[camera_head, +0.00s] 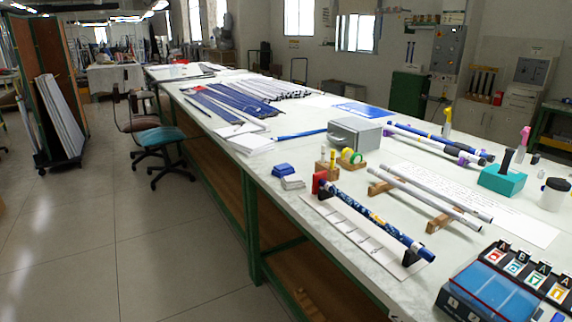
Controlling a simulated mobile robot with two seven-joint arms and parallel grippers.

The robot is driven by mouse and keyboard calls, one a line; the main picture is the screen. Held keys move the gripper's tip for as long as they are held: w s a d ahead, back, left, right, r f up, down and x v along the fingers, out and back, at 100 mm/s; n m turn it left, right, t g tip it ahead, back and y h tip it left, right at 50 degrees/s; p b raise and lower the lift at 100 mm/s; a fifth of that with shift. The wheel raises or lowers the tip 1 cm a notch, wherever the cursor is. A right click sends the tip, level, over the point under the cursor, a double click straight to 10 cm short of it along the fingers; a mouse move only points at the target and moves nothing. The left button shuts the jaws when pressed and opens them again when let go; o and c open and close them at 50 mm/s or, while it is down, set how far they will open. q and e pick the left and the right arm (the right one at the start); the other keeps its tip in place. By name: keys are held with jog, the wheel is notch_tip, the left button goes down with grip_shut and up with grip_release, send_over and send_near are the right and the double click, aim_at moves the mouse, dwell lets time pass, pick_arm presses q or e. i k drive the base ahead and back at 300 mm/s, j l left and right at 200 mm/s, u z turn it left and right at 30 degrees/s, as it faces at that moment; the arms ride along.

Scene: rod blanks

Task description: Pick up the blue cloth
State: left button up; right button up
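The blue cloth (283,170) looks like a small folded stack lying on the long pale table, near its front-left edge. A similar small white folded stack (292,183) lies right beside it on the near side. Nothing covers the blue cloth. Neither of my grippers shows in the head view.
A blue patterned rod (372,215) rests on holders with a red block (319,181). A grey metal box (354,134) stands behind the cloth. Pale rods (425,192) lie on wooden supports to the right. The floor (150,240) left of the table is clear near me.

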aim_at(285, 169)
jog(key=i+j+z, duration=0.1)
jog(key=i+j, duration=0.2)
jog(key=i+j+z, duration=0.1)
jog(key=i+j, duration=0.2)
jog(key=i+j+z, duration=0.1)
jog(key=i+j, duration=0.15)
jog(key=i+j+z, duration=0.1)
jog(key=i+j, duration=0.15)
jog(key=j, duration=0.2)
jog(key=i+j+z, duration=0.1)
jog(key=i+j, duration=0.15)
jog(key=j, duration=0.15)
jog(key=i+j+z, duration=0.1)
jog(key=i+j, duration=0.15)
jog(key=j, duration=0.15)
jog(key=i+j+z, duration=0.1)
jog(key=i+j, duration=0.15)
jog(key=j, duration=0.15)
